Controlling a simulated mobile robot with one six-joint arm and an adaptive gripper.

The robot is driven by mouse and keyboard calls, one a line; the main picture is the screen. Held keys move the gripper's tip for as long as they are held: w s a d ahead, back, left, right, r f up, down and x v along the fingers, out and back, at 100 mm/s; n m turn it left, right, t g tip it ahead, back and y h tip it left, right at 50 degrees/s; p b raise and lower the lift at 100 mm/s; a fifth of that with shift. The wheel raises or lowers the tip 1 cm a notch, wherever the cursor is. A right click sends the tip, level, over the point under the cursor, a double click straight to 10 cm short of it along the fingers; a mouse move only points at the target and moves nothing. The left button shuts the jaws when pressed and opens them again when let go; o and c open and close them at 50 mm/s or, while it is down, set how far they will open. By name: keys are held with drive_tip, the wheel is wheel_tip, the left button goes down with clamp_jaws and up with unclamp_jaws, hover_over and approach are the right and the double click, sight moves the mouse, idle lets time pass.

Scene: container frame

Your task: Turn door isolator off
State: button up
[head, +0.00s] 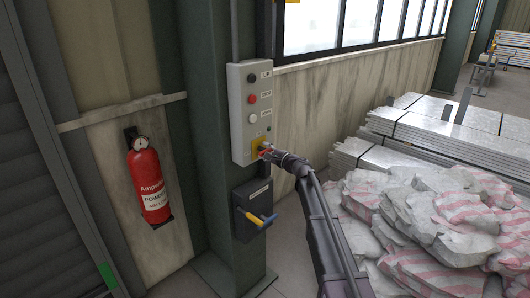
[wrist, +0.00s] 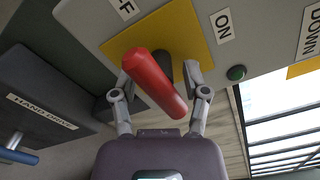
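The door isolator is a red rotary handle (wrist: 155,82) on a yellow plate (wrist: 190,25), low on the grey control box (head: 241,112). In the wrist view the handle slants from upper left to lower right. An "ON" label (wrist: 223,26) is right of the plate; a partly cut-off label ending in "F" (wrist: 125,8) is at upper left. My gripper (wrist: 158,78) is open, with one finger on each side of the handle. Contact with the handle is unclear. In the head view my gripper (head: 268,151) is at the handle and partly hides it.
A dark hand-drive box (head: 252,208) with a blue-and-yellow lever is mounted just below. A fire extinguisher (head: 149,180) hangs to the left. White sacks (head: 430,215) and stacked metal sheets (head: 440,125) fill the right side. Push buttons (head: 252,99) sit above the isolator.

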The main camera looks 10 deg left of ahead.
idle(0.4)
drive_tip(key=v, duration=1.2)
drive_tip(key=shift+s, duration=0.1)
drive_tip(key=s+d+f+n+g+h+p, duration=0.1)
drive_tip(key=s+d+f+n+g+h, duration=0.15)
drive_tip(key=s, duration=0.35)
drive_tip(key=s+d+f+n+g+h+p, duration=0.1)
drive_tip(key=s+f+n+g, duration=0.1)
drive_tip(key=s+f+n, duration=0.3)
drive_tip(key=s+d+f+n+g+h, duration=0.1)
drive_tip(key=s+f+n+g+h, duration=0.15)
drive_tip(key=s, duration=0.45)
drive_tip(key=s+d+f+n+g+h+p, duration=0.1)
drive_tip(key=s+d+f+g+h, duration=0.1)
drive_tip(key=s+d+h, duration=0.2)
drive_tip(key=s+d+f+n+g+h+p, duration=0.1)
drive_tip(key=s+d+h, duration=0.3)
drive_tip(key=s+d, duration=0.6)
drive_tip(key=shift+s+f+n+g, duration=0.5)
drive_tip(key=shift+s+f, duration=0.25)
drive_tip(key=shift+s, duration=0.35)
drive_tip(key=shift+a, duration=0.1)
